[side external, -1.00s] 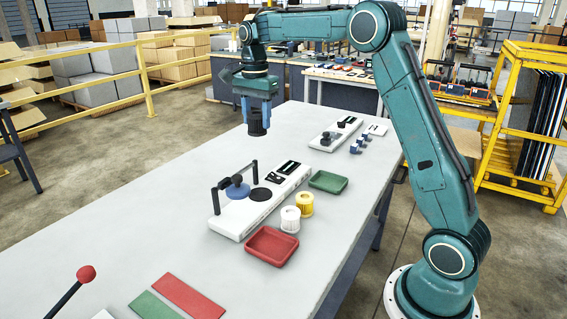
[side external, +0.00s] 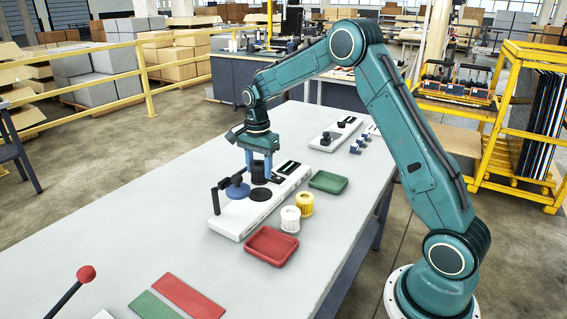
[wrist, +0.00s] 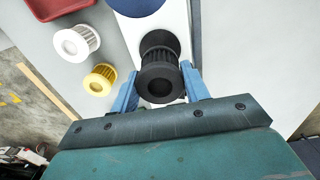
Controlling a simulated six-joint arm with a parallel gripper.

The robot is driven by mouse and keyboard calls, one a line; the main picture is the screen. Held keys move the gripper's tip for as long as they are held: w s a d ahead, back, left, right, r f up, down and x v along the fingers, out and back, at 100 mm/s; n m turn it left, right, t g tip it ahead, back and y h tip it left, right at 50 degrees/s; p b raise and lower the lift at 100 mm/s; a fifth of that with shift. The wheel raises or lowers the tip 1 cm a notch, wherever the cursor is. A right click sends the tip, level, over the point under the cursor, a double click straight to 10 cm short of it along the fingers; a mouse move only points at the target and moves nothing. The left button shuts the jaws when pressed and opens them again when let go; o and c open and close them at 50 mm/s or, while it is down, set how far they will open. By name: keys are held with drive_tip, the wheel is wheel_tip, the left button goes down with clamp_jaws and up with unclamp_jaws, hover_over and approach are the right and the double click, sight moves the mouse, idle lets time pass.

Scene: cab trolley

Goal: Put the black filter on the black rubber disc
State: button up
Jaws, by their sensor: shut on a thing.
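My gripper (side external: 259,168) is shut on the black filter (side external: 259,174), which is upright between the blue fingers. It also shows in the wrist view as a ribbed black cylinder (wrist: 160,78) with a hole in its end. The black rubber disc (side external: 261,195) lies on the white base plate (side external: 237,220). In the side view the filter is just behind the disc and apart from it. In the wrist view the filter covers part of the disc (wrist: 158,38). I cannot tell the exact height of the filter over the plate.
A blue disc (side external: 237,191) with a black knob and a dark bracket (side external: 215,202) share the plate. White (side external: 290,220) and yellow (side external: 305,204) filters, a red tray (side external: 271,246) and a green tray (side external: 328,182) stand on the right.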

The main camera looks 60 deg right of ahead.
sight(260, 179)
drive_tip(key=shift+f, duration=2.15)
drive_tip(key=shift+f, duration=0.15)
drive_tip(key=o, duration=1)
wheel_tip(260, 179, up, 12)
drive_tip(key=shift+r, duration=0.2)
